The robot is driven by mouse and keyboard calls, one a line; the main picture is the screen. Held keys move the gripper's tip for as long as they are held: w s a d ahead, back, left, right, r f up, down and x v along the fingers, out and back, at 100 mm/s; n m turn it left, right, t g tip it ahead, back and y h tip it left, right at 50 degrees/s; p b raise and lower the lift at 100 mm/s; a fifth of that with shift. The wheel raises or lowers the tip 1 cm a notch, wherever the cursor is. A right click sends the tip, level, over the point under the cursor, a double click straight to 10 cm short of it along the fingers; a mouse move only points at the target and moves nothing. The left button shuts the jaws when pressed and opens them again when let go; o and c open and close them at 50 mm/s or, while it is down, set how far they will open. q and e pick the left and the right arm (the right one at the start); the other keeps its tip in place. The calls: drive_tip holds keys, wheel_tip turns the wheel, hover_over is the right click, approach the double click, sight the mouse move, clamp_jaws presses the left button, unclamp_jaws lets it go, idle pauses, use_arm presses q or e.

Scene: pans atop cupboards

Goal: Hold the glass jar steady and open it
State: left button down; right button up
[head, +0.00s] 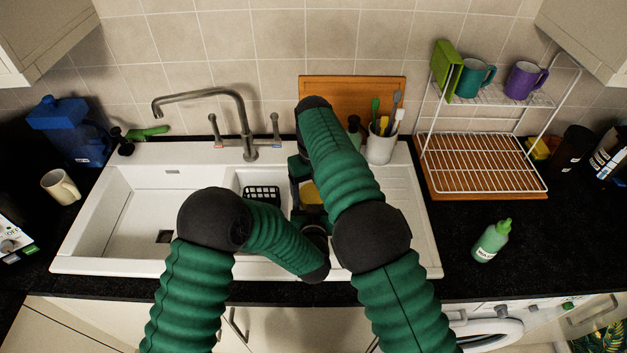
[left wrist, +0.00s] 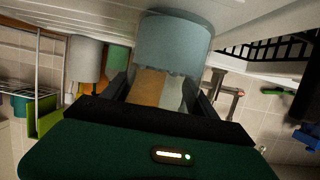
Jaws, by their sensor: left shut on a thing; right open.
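A pale blue-grey, rounded thing, which looks like the glass jar (left wrist: 175,42), shows in the left wrist view just beyond my left gripper's fingers (left wrist: 168,92). My right gripper (head: 300,182) is open and points down over the sink's middle. A small yellow patch beside it is too hidden to name.
The white sink (head: 115,262) with a tall tap (head: 245,115) lies below my arms. A utensil cup (head: 380,145) and cutting board (head: 350,90) stand behind. A dish rack (head: 485,165) and green bottle (head: 491,240) are right; a mug (head: 60,187) is left.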

drive_tip(key=shift+f, duration=0.15)
drive_tip(key=c, duration=1.2)
drive_tip(key=n, duration=0.3)
drive_tip(key=shift+d, duration=0.15)
drive_tip(key=shift+c, duration=0.3)
drive_tip(key=o, duration=1.5)
drive_tip(key=shift+o, duration=0.2)
drive_tip(key=shift+s+a, duration=0.1)
drive_tip(key=shift+a, duration=0.15)
